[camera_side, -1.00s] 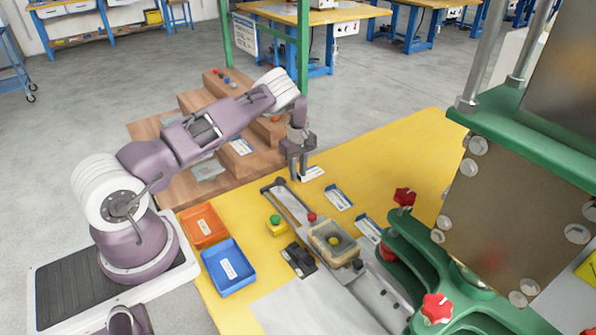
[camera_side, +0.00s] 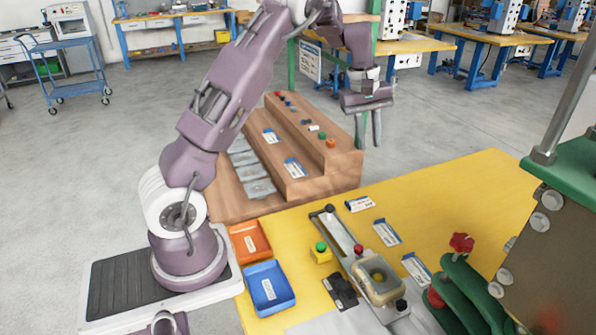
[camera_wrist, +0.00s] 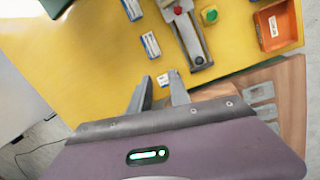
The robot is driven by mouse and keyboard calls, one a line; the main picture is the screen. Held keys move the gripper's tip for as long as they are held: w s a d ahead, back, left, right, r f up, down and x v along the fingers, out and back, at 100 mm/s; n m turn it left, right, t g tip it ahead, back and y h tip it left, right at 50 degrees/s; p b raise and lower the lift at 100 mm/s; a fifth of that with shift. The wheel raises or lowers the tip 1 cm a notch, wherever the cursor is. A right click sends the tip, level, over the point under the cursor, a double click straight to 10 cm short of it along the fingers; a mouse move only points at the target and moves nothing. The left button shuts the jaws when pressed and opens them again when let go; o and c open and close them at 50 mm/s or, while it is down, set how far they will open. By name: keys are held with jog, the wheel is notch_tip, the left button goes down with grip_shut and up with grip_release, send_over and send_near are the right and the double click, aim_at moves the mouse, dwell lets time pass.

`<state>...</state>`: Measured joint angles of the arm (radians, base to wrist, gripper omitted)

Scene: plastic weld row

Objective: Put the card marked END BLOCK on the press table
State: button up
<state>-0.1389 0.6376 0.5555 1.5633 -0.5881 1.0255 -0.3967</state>
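Three white-and-blue cards lie in a row on the yellow press table (camera_side: 460,190): a far card (camera_side: 360,204), a middle card (camera_side: 387,232) and a near card (camera_side: 416,268). Two more cards lie on the wooden stepped rack, an upper card (camera_side: 270,136) and a lower card (camera_side: 294,167). Their print is too small to read, so I cannot tell which is marked END BLOCK. My gripper (camera_side: 370,130) is open and empty, high above the table's far end. In the wrist view its fingers (camera_wrist: 160,92) are spread, with the far card (camera_wrist: 169,78) lying below, beyond the tips.
The wooden rack (camera_side: 235,195) stands left of the table, with small coloured parts on it. An orange tray (camera_side: 250,240) and a blue tray (camera_side: 268,290) sit at the table's left. A grey rail fixture (camera_side: 335,225) and green press parts (camera_side: 470,290) occupy the middle and right.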

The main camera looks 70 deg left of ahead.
jog(key=s+d+r+m+t, duration=0.1)
jog(key=s+d+r+m, duration=0.4)
jog(key=s+d+r, duration=0.55)
jog(key=s+d+m+t, duration=0.1)
jog(key=s+d+m, duration=0.1)
jog(key=s, duration=0.4)
jog(key=s+d+m+t, duration=0.1)
jog(key=s+d+m, duration=0.2)
jog(key=s, duration=0.4)
jog(key=s+d+m+y, duration=0.1)
jog(key=s+d+m, duration=0.2)
jog(key=s, duration=0.4)
jog(key=shift+d+m+t, duration=0.2)
jog(key=shift+m+t, duration=0.2)
jog(key=shift+m, duration=0.5)
